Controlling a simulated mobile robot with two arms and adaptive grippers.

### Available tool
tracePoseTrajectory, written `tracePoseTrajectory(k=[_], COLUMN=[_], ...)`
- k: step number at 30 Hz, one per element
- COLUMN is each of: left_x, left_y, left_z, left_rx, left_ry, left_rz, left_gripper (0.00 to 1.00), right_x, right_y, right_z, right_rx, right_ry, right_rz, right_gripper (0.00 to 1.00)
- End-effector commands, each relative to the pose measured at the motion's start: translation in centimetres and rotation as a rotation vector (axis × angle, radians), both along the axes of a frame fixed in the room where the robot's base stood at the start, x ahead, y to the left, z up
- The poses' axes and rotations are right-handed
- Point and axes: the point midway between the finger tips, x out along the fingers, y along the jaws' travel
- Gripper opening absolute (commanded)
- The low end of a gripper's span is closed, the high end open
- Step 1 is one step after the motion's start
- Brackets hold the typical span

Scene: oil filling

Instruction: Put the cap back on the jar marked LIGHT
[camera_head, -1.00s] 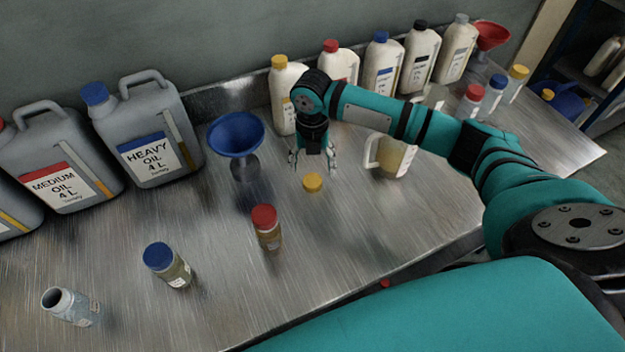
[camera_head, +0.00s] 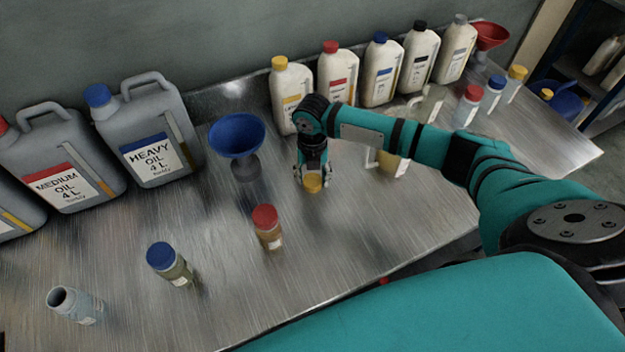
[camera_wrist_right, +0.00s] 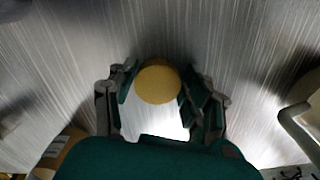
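A yellow cap (camera_head: 313,183) lies on the metal bench; it also shows in the right wrist view (camera_wrist_right: 158,82). My right gripper (camera_head: 312,181) is lowered over it, with a finger on each side. In the right wrist view the fingers (camera_wrist_right: 160,100) stand open around the cap, with small gaps visible beside it. An open glass jar without a cap (camera_head: 78,306) stands at the bench's lower left; its label is too small to read. My left gripper is not in view.
A blue-capped jar (camera_head: 170,263) and a red-capped jar (camera_head: 267,228) stand between the gripper and the open jar. A blue funnel (camera_head: 237,136) is left of the gripper. Yellow-capped bottle (camera_head: 291,95) stands behind.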

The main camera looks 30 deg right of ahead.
Motion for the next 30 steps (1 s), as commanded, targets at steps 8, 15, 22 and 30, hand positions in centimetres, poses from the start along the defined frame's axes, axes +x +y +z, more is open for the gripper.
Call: tracePoseTrajectory(k=[8, 15, 22, 30], left_x=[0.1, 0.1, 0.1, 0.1], left_y=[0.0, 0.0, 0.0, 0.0], left_z=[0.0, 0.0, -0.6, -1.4], left_rx=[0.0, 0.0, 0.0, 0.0], left_ry=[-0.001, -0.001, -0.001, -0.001], left_rz=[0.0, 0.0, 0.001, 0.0], left_gripper=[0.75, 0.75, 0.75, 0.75], right_x=[0.0, 0.0, 0.1, -3.5], right_y=[0.0, 0.0, 0.0, 0.1], right_z=[0.0, 0.2, 1.9, 3.7], right_rx=[0.0, 0.0, 0.001, 0.0], right_ry=[0.0, -0.001, -0.003, 0.001], right_rz=[0.0, 0.0, -0.001, 0.003], right_gripper=[0.34, 0.34, 0.34, 0.34])
